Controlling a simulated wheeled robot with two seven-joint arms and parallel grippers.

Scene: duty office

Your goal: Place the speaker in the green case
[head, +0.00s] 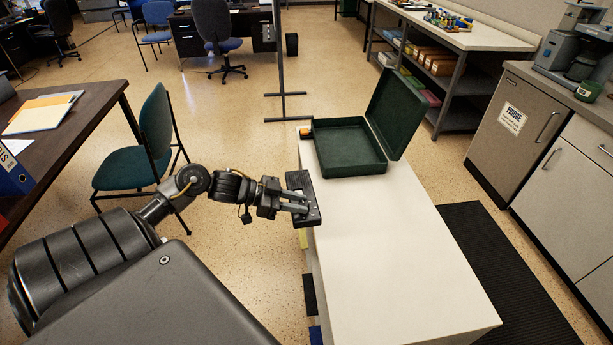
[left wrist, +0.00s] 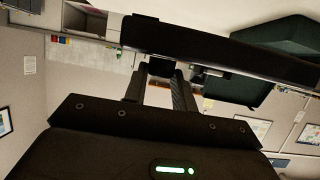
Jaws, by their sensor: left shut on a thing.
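The speaker (head: 304,184) is a dark, flat bar. My left gripper (head: 299,203) is shut on it and holds it at the left edge of the white counter; I cannot tell how high above the top it is. In the left wrist view the speaker (left wrist: 225,57) crosses beyond the fingers (left wrist: 160,75). The green case (head: 343,124) stands open at the far end of the counter, with its lid raised on the right. Its visible inside is empty. It also shows in the left wrist view (left wrist: 284,38). My right gripper is out of view.
The white counter (head: 395,265) is bare in front of the case. A small orange thing (head: 305,132) sits beside the case's left side. A green chair (head: 140,165) and a dark desk (head: 75,118) stand left. A fridge (head: 512,125) and a black mat (head: 505,265) are right.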

